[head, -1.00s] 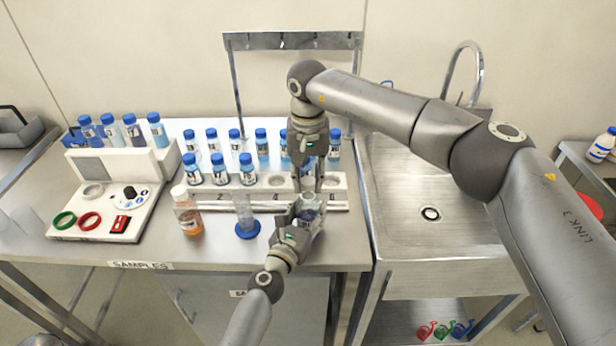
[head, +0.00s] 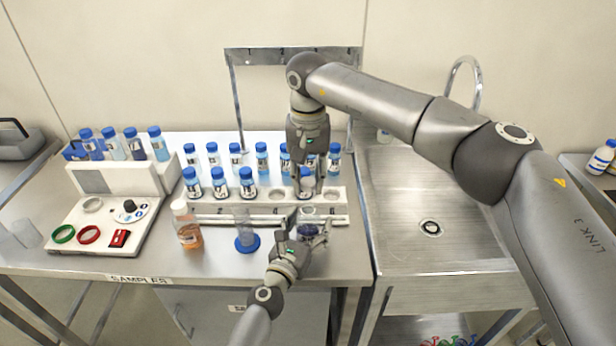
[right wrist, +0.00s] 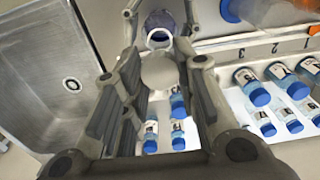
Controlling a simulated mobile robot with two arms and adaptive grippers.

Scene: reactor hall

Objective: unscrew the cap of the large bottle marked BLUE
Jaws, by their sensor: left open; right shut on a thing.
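A bottle with dark blue contents (head: 307,233) stands upright at the table's front edge in the head view; I cannot read its label. Its open, pale neck ring shows in the right wrist view (right wrist: 158,38), with no cap on it. My right gripper (head: 308,187) is above and behind the bottle, shut on a pale round cap (right wrist: 160,70) that is apart from the neck. My left gripper (head: 308,221) is open, with its fingers spread either side of the bottle. The bottle's lower part is partly hidden by the left gripper.
A white rack (head: 213,209) with blue-capped bottles stands just behind. An orange bottle with a white cap (head: 188,228) and a clear cylinder on a blue base (head: 246,242) are to the left. A sample panel (head: 92,222) is further left. The sink (head: 450,255) is to the right.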

